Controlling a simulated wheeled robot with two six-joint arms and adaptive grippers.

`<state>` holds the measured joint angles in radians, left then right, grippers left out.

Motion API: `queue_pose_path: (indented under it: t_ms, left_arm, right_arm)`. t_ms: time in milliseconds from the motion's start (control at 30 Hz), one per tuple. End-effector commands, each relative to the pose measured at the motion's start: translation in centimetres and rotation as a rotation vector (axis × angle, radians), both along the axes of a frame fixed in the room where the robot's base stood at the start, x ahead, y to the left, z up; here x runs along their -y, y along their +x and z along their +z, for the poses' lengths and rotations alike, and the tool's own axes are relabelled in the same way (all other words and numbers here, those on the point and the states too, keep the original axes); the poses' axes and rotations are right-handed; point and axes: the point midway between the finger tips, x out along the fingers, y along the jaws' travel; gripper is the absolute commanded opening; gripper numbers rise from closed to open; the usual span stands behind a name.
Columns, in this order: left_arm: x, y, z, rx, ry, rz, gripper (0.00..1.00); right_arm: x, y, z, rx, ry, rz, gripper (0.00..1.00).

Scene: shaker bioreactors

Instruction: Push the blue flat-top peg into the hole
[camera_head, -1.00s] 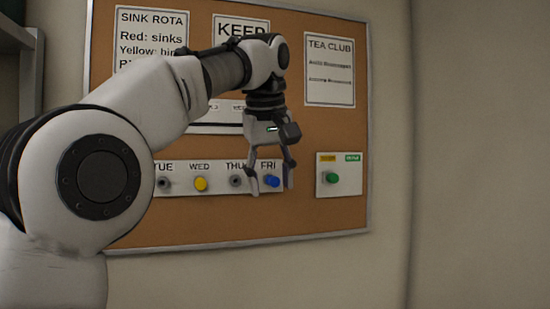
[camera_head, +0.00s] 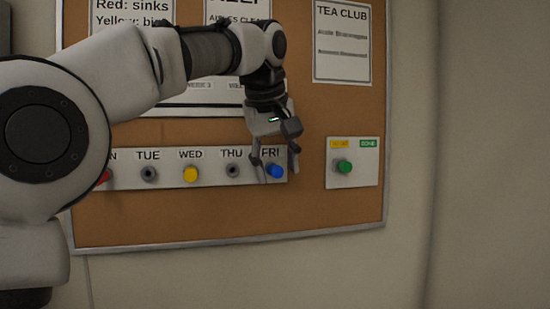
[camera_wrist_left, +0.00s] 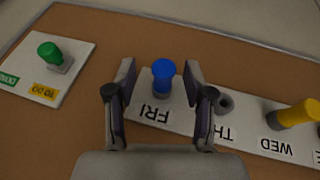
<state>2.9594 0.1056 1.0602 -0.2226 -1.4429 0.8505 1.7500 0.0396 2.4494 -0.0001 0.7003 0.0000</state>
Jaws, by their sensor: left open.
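The blue flat-top peg (camera_head: 275,171) stands out from the FRI spot of the white weekday strip (camera_head: 212,172) on the corkboard. It also shows in the left wrist view (camera_wrist_left: 163,71), between my left fingers. My left gripper (camera_head: 275,176) is open, with a finger on each side of the peg. In the left wrist view both fingers (camera_wrist_left: 162,76) look apart from the peg. The hole under the peg is hidden by the peg itself. My right gripper is not in view.
A yellow peg (camera_head: 190,174) is at WED and a red peg (camera_head: 105,176) at the strip's left. TUE (camera_head: 149,174) and THU (camera_head: 232,170) show empty holes. A green peg (camera_head: 344,167) sits on a separate panel (camera_head: 366,175) to the right. Bare cork separates strip and panel.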

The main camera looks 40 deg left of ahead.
Motion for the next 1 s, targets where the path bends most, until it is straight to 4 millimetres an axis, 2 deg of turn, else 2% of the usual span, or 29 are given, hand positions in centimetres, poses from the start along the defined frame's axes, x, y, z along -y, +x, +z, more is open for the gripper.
queue_pose_path:
  t_ms: [33, 133, 167, 467, 1000]
  left_arm:
    - [0.0, 0.0, 0.1, 0.001, 0.000, 0.000, 0.42]
    - [0.0, 0.0, 0.1, 0.001, 0.000, 0.000, 0.07]
    - [0.0, 0.0, 0.1, 0.001, 0.000, 0.000, 0.00]
    - [0.0, 0.0, 0.0, 0.001, 0.000, 0.000, 0.00]
    - [1.1, -0.8, -0.2, -0.004, -0.001, -0.001, 0.00]
  right_arm:
    - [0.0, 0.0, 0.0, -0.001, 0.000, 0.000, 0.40]
    - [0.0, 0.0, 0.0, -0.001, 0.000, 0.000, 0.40]
    - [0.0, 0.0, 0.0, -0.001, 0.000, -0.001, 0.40]
    - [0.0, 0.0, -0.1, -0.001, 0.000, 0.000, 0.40]
    - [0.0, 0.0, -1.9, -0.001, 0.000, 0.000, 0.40]
